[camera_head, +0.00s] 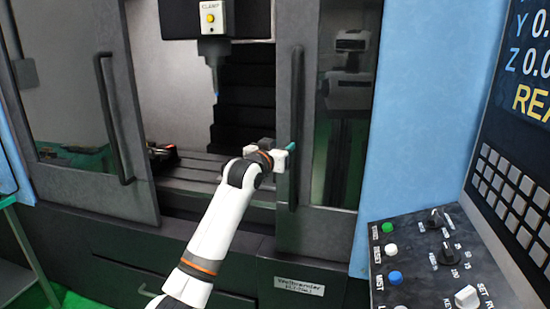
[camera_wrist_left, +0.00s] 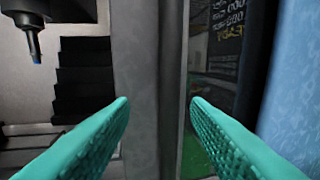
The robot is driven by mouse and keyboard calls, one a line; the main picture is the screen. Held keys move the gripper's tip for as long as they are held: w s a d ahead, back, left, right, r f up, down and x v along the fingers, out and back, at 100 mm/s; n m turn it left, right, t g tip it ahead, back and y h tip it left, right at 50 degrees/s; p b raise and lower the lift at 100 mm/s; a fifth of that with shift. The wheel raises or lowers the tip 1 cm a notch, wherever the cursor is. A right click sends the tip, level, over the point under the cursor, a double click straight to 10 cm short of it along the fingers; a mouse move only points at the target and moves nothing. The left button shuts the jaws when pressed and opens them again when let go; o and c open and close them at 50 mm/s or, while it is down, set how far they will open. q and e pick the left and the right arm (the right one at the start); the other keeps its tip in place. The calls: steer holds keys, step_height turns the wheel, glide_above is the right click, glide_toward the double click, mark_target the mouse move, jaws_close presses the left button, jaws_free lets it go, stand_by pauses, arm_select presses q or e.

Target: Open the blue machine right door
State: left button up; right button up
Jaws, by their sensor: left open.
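The blue machine's right door (camera_head: 340,140) is a dark framed panel with a window, right of the opening. Its dark vertical bar handle (camera_head: 296,110) runs along the door's left edge. My left gripper (camera_head: 290,150) is at the lower half of this handle. In the left wrist view its two teal fingers (camera_wrist_left: 160,110) are apart, with a dark vertical bar (camera_wrist_left: 173,80), apparently the handle, in line with the gap between them. I cannot tell whether the fingers touch it. The right gripper is not in view.
The left door (camera_head: 85,120) has its own handle (camera_head: 115,120). A wide gap between the doors shows the interior, with a hanging tool head (camera_head: 212,45) and dark stepped covers (camera_head: 243,95). A control panel (camera_head: 440,260) with buttons stands at the lower right.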

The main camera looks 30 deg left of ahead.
arm_select(q)
steer(key=shift+s+d+b, duration=0.1)
steer(key=shift+s+b, duration=0.3)
steer(key=shift+s, duration=1.3)
